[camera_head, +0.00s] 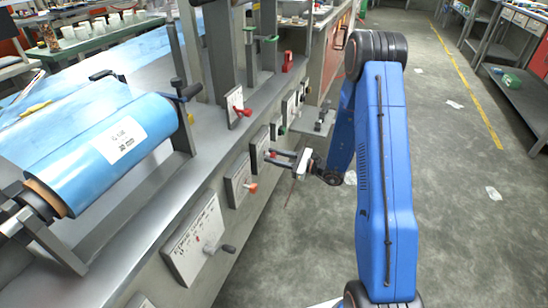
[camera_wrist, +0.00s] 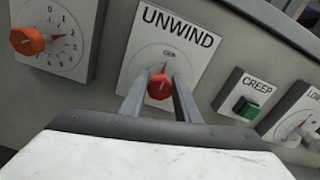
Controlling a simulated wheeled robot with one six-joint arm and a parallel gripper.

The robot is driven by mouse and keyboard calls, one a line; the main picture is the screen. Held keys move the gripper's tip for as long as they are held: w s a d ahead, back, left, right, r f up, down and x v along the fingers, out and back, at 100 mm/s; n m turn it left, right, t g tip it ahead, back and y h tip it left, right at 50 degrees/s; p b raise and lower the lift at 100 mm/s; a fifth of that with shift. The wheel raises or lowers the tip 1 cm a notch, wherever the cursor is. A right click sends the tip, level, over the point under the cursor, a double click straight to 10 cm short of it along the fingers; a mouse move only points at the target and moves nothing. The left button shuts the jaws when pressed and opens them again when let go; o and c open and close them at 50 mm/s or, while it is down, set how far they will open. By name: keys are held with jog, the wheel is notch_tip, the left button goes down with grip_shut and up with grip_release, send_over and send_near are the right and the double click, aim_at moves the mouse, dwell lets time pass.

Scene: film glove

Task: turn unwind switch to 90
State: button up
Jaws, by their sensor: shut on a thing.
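The UNWIND panel (camera_wrist: 185,30) is a white plate on the grey machine front, tilted in the wrist view. Its red switch knob (camera_wrist: 160,87) sits low on the plate, with a small red pointer directed up and slightly right. The scale marks are too blurred to read. My gripper (camera_wrist: 159,90) has one finger on each side of the knob and is shut on it. In the head view my gripper (camera_head: 281,157) reaches left to the panel (camera_head: 258,146), and its fingers hide most of the knob.
An orange-knob dial (camera_wrist: 28,40) is left of UNWIND in the wrist view. The CREEP panel with a green button (camera_wrist: 246,108) is close on the right. In the head view a blue film roll (camera_head: 110,150) lies on the machine at left. The floor (camera_head: 460,200) at right is mostly clear.

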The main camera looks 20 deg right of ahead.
jog(key=shift+m, duration=0.3)
jog(key=m, duration=0.4)
jog(key=shift+d, duration=0.1)
jog(key=m, duration=0.5)
jog(key=shift+w, duration=0.1)
jog(key=m, duration=0.4)
jog(key=shift+d+f+m, duration=0.1)
jog(key=shift+f+m, duration=0.05)
jog(key=shift+m, duration=1.95)
jog(key=o, duration=1.1)
jog(key=shift+c, duration=0.2)
